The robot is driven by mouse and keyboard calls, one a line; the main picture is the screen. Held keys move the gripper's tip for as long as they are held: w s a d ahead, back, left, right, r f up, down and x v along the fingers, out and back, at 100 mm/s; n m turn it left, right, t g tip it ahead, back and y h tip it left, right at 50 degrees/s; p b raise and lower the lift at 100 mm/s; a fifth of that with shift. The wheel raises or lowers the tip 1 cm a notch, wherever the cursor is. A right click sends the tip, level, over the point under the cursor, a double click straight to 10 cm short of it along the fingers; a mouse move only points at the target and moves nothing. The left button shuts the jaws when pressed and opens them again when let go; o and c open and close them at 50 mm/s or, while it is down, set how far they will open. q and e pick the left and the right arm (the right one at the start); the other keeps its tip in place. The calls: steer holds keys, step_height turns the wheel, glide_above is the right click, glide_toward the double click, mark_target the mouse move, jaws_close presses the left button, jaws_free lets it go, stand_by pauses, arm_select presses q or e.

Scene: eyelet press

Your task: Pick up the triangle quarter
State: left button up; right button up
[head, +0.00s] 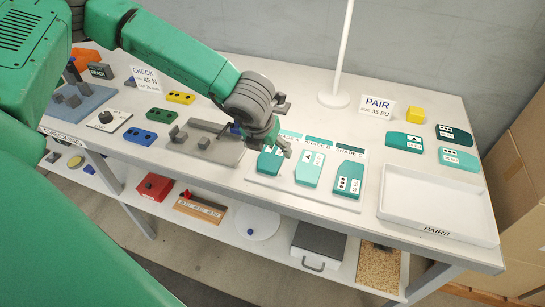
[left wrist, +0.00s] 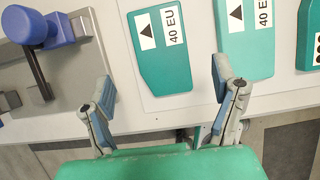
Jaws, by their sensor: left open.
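Two teal quarters with a black triangle and "40 EU" on a white label show in the left wrist view. The darker one (left wrist: 165,68) is ahead of my open left gripper (left wrist: 163,84), between the lines of its two fingers. The lighter one (left wrist: 247,55) is to its right, partly beyond the right finger. In the head view, my left gripper (head: 278,146) hovers over the near left of the white card, above the darker quarter (head: 269,164), which it partly hides. The lighter quarter (head: 309,169) lies beside it. Both fingers look empty. My right gripper is not in view.
A third quarter with dots (head: 348,180) lies at the card's right. A grey press with a blue knob (left wrist: 27,27) stands left of the gripper. A white post (head: 340,60) rises behind.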

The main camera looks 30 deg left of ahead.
mark_target(272, 155)
arm_select(q)
steer(key=shift+w+d+f, duration=0.1)
steer(key=shift+w+f, duration=0.05)
steer(key=shift+f, duration=0.1)
steer(key=x, duration=0.4)
steer(key=shift+w+f, duration=0.15)
steer(key=shift+w, duration=0.05)
steer(key=shift+w+a+f, duration=0.1)
steer(key=shift+a+f, duration=0.05)
steer(key=shift+a, duration=0.15)
steer(key=shift+d, duration=0.15)
steer(key=c, duration=1.2)
steer(key=shift+d, duration=0.15)
